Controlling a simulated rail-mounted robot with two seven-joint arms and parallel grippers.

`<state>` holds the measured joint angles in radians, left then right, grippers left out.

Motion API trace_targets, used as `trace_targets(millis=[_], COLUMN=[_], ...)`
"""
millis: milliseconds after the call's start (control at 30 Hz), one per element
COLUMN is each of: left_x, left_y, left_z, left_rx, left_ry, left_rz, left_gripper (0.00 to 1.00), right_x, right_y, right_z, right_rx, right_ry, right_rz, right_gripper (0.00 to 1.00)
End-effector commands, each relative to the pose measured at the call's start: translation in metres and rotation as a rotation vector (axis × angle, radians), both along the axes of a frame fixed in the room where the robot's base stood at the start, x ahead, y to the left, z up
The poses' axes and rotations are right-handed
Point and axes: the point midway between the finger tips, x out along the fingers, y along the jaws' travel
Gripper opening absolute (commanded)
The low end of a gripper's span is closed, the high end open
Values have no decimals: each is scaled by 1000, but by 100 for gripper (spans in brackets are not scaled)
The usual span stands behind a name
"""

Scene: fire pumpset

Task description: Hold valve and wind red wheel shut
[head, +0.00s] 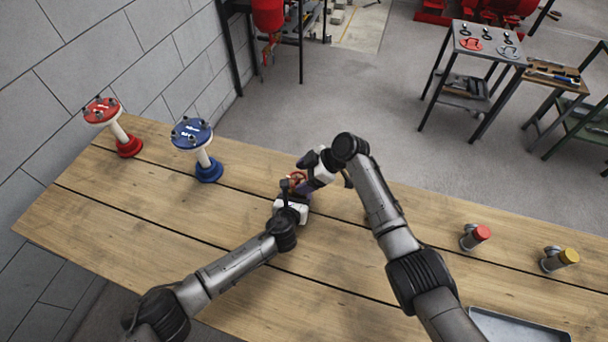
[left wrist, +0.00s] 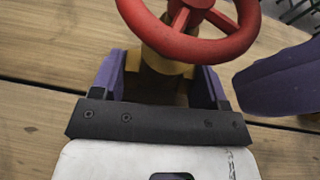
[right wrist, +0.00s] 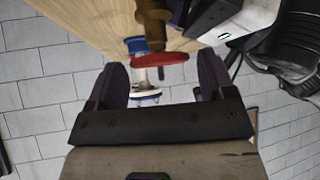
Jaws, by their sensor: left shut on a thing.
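The valve has a brass body (left wrist: 163,64) and a round red wheel (left wrist: 200,48), both in the left wrist view. In the head view they are small and partly hidden between my grippers. My left gripper (head: 291,192) is shut on the valve body, with its purple fingers on both sides and the wheel beyond them. My right gripper (right wrist: 163,88) is open, its purple fingers wide apart. In the right wrist view the red wheel (right wrist: 163,60) appears nearly edge-on in the gap between them, below the brass body (right wrist: 152,28). I cannot tell whether a finger touches the wheel.
A red-topped stand (head: 101,110) and a blue-topped stand (head: 191,133) are at the left of the wooden table (head: 120,215). The front left tabletop is clear.

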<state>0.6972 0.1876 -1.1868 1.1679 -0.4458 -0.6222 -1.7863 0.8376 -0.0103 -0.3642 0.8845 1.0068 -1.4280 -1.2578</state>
Motion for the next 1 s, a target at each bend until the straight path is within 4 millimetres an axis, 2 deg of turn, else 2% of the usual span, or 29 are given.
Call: trace_targets(millis=[67, 367, 667, 1000], left_x=[1, 1, 1, 1], left_y=[0, 0, 0, 0], left_z=[2, 2, 1, 1], left_rx=[-1, -1, -1, 1], left_ry=[-3, -2, -2, -2], left_rz=[-1, 0, 0, 1], left_gripper=[23, 23, 23, 23], right_x=[0, 0, -1, -6], right_y=[0, 0, 0, 1], right_z=[0, 0, 0, 0], right_rx=[0, 0, -1, -2], right_ry=[0, 0, -1, -1], right_rz=[0, 0, -56, -288], right_gripper=[68, 39, 38, 38])
